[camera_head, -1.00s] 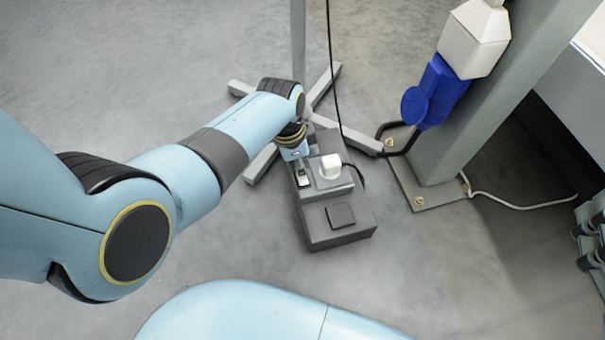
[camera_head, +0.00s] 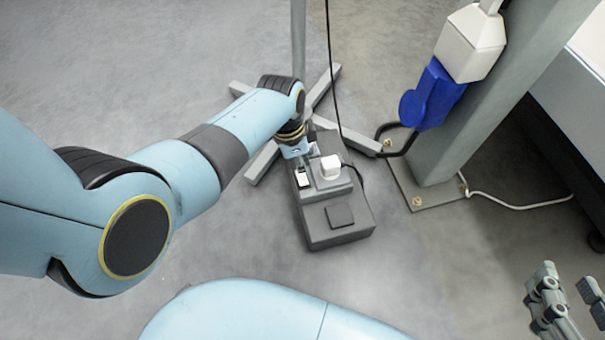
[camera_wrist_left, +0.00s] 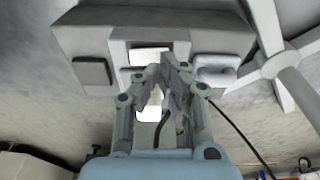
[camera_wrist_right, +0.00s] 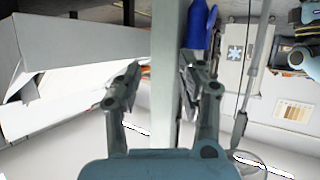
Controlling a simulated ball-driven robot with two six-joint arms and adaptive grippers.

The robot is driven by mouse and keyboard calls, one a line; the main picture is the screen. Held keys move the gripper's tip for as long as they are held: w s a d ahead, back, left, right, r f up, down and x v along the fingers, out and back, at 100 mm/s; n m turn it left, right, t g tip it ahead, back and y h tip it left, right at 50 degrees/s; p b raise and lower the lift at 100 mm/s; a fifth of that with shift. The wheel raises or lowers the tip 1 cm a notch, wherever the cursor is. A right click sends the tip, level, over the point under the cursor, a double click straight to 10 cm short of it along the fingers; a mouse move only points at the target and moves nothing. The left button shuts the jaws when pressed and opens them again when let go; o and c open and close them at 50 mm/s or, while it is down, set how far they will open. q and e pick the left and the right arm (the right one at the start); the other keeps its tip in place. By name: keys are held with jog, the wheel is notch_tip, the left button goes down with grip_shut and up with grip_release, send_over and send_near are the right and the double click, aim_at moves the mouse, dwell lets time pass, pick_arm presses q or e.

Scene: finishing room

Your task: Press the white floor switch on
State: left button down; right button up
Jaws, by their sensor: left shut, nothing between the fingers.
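The white floor switch (camera_head: 303,179) is a small white rocker set in a grey box (camera_head: 338,238) on the floor. In the left wrist view a white face of it (camera_wrist_left: 150,55) shows in the box's recess. My left gripper (camera_head: 300,161) is over the switch end of the box, its fingers mostly hidden by the wrist in the head view. In the left wrist view the shut fingertips (camera_wrist_left: 166,66) are close to the switch; contact cannot be told. My right gripper (camera_head: 568,283) is open and empty at the lower right, far from the box.
A white plug (camera_head: 330,166) with a black cable sits on the box beside the switch. A grey stand with crossed feet (camera_head: 262,162) is behind it. A grey pillar (camera_head: 470,120) with a blue connector (camera_head: 434,92) stands to the right.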

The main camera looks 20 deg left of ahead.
pick_arm(q)
jog(key=shift+r+p, duration=0.3)
jog(key=shift+r, duration=0.05)
jog(key=shift+w+r+p, duration=0.15)
jog(key=shift+r+p, duration=0.65)
jog(key=shift+r, duration=0.15)
jog(key=shift+r+p, duration=1.45)
jog(key=shift+p, duration=0.05)
pick_arm(e)
jog(key=s+g, duration=0.1)
jog(key=g, duration=0.4)
jog(key=s+d+r+g, duration=0.1)
jog(key=g, duration=0.1)
jog(key=shift+s+m+g+h, duration=0.3)
